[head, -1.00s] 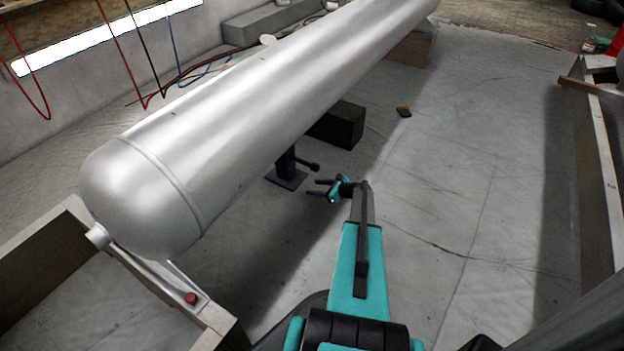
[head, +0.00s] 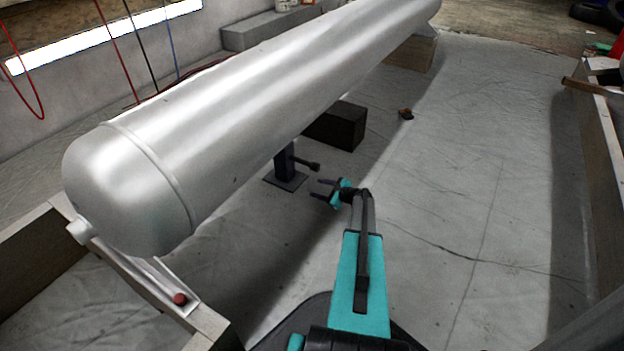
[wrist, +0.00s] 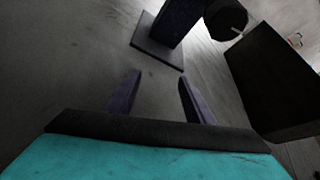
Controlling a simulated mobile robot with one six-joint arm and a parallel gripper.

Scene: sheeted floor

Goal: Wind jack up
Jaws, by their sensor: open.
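The jack (head: 285,165) is a dark post on a flat square base plate, standing on the floor under the long silver tank (head: 230,110). A short dark handle (head: 309,164) sticks out from its right side and ends in a knob. My gripper (head: 320,188) is open and empty, a little to the right and in front of the jack, apart from the handle. In the wrist view my two fingers (wrist: 155,95) are spread, with the jack's post (wrist: 183,22) and base beyond them. The round dark knob (wrist: 227,20) shows up and to the right. The jack's top is hidden behind the tank.
A dark block (head: 337,127) stands under the tank just behind the jack; it also fills the right of the wrist view (wrist: 270,80). A wooden block (head: 412,53) supports the far end. The floor right of my arm is clear.

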